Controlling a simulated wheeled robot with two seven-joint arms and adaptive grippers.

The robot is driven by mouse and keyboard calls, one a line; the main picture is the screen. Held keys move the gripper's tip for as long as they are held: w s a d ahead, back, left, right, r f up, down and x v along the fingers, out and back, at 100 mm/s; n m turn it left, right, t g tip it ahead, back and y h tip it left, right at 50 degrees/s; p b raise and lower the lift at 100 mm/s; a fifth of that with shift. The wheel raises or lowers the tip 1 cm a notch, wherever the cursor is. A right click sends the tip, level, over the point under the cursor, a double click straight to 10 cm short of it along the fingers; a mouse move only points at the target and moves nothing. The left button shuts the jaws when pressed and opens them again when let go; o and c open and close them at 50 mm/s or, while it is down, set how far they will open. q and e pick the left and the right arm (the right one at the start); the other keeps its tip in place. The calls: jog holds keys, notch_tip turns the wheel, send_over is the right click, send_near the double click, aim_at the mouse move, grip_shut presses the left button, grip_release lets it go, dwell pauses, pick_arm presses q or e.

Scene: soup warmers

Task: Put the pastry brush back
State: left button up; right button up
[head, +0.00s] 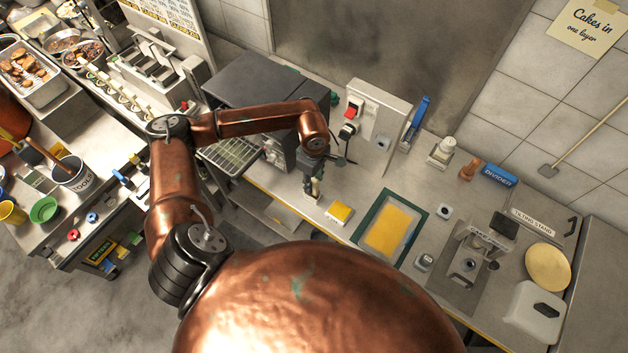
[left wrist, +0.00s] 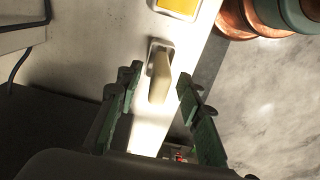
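My left gripper (head: 314,178) points down over the counter at the centre of the head view. In the left wrist view its green fingers (left wrist: 160,74) are apart. A pale beige, handle-like piece (left wrist: 159,78) stands up from a small metal base (left wrist: 154,47) between the fingertip lines, with gaps on both sides. I cannot tell for sure whether it is the pastry brush; no bristles show. In the head view the gripper mostly hides it. A grey pot marked TOOLS (head: 72,174), holding a wooden-handled tool, stands on the left bench. My right gripper is not in view.
A yellow pad (head: 340,212) lies just right of the gripper, with a green-framed yellow tray (head: 390,231) beyond. A dark oven-like machine (head: 262,84) stands behind my left arm. A testing stand (head: 533,222) is at the right. The counter's front edge is close by.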

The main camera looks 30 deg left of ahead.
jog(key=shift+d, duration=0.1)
pick_arm(q)
notch_tip(320, 180, up, 12)
dwell(0.5)
